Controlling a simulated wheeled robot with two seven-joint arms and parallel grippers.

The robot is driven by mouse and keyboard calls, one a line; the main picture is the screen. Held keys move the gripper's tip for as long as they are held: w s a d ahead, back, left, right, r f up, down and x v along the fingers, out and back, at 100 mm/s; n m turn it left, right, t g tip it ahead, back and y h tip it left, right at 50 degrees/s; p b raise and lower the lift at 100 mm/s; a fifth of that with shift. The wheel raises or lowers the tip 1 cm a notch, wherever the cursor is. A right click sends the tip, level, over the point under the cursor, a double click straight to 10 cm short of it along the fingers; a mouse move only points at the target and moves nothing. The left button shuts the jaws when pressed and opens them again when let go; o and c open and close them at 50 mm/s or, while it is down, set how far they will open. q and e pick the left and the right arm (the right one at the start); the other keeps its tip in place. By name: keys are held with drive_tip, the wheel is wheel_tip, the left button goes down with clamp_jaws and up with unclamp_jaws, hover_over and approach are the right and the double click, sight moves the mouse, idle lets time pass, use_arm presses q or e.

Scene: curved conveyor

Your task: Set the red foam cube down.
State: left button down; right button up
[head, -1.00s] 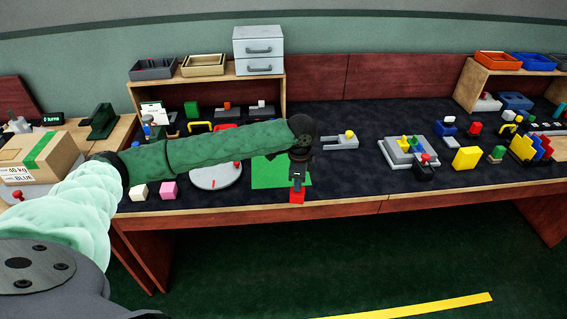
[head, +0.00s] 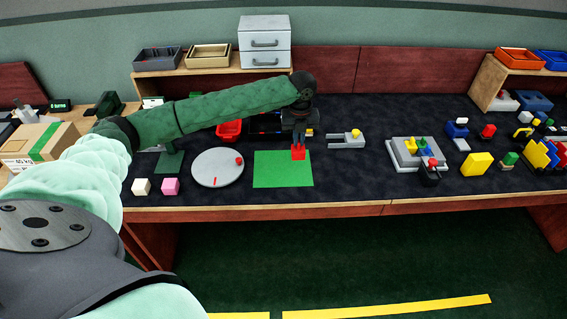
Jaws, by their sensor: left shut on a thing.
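The red foam cube (head: 298,154) is in the head view, at the upper right part of the green mat (head: 277,179). My left gripper (head: 299,145) points down and is shut on the cube from above. The cube appears over the mat; whether it touches the mat or hangs just above it I cannot tell. The gripper's fingers cover the cube's upper part. My right gripper is not in view.
A round grey disc (head: 211,172) with a red knob lies left of the mat. A grey fixture (head: 348,142) and a grey stepped block (head: 401,160) stand to the right. The mat is otherwise bare.

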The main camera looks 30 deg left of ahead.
use_arm(q)
drive_tip(key=shift+a+f, duration=0.1)
drive_tip(key=shift+a, duration=0.3)
drive_tip(key=shift+s+a+f+p, duration=0.25)
drive_tip(key=shift+a+f+p, duration=0.85)
drive_tip(key=shift+a+f, duration=0.7)
drive_tip(key=shift+s+a+f+p, duration=0.2)
drive_tip(key=shift+a+f+p, duration=0.95)
drive_tip(key=shift+a+f, duration=0.65)
drive_tip(key=shift+s+a+f+p, duration=0.25)
drive_tip(key=shift+a+f+p, duration=0.85)
drive_tip(key=shift+a+f, duration=0.7)
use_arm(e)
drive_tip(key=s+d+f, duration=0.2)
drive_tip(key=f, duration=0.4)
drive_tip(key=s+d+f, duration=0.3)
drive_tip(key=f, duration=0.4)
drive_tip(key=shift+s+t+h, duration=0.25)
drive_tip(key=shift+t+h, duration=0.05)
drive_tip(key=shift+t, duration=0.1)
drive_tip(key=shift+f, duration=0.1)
use_arm(q)
drive_tip(key=c, duration=1.6)
unclamp_jaws()
drive_tip(key=shift+o, duration=0.2)
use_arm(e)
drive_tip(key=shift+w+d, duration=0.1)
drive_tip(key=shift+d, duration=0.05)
